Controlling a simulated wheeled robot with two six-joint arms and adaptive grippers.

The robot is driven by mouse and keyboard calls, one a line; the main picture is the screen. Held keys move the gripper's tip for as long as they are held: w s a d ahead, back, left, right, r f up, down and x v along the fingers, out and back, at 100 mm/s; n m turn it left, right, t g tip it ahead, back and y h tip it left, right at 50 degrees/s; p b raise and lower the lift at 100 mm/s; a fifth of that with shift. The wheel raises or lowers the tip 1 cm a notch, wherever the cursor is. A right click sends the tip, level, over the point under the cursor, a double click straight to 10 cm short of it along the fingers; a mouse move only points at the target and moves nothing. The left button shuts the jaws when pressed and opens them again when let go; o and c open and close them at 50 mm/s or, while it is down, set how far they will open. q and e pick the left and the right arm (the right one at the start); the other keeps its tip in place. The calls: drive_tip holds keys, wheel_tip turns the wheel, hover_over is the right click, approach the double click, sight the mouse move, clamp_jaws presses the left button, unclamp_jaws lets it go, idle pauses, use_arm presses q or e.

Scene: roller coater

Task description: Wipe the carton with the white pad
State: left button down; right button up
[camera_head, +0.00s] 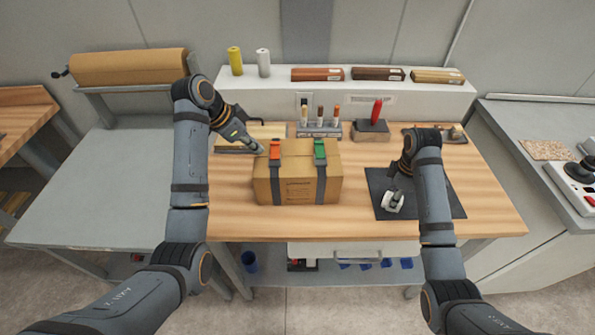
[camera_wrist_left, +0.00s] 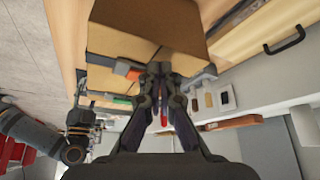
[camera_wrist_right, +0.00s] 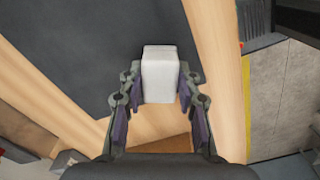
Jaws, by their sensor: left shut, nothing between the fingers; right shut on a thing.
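The carton (camera_head: 298,185) is a brown box on the wooden table, with two dark straps, one with a red buckle (camera_head: 275,150) and one with a green buckle (camera_head: 320,150). My left gripper (camera_head: 258,148) is shut and empty at the carton's upper left corner, close to the red buckle; I cannot tell whether it touches. In the left wrist view the carton (camera_wrist_left: 150,22) lies just beyond the fingertips. The white pad (camera_wrist_right: 158,72) is a white block between the fingers of my right gripper (camera_wrist_right: 160,80), which is shut on it over the dark mat (camera_head: 380,183), right of the carton.
Behind the carton stand a rack of small tools (camera_head: 320,128) and a block with a red-handled tool (camera_head: 371,128). A shelf (camera_head: 345,88) with rolls runs along the back. Bare wood lies between carton and mat.

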use_arm(q)
drive_tip(key=shift+f, duration=0.7)
use_arm(e)
drive_tip(key=shift+f, duration=0.15)
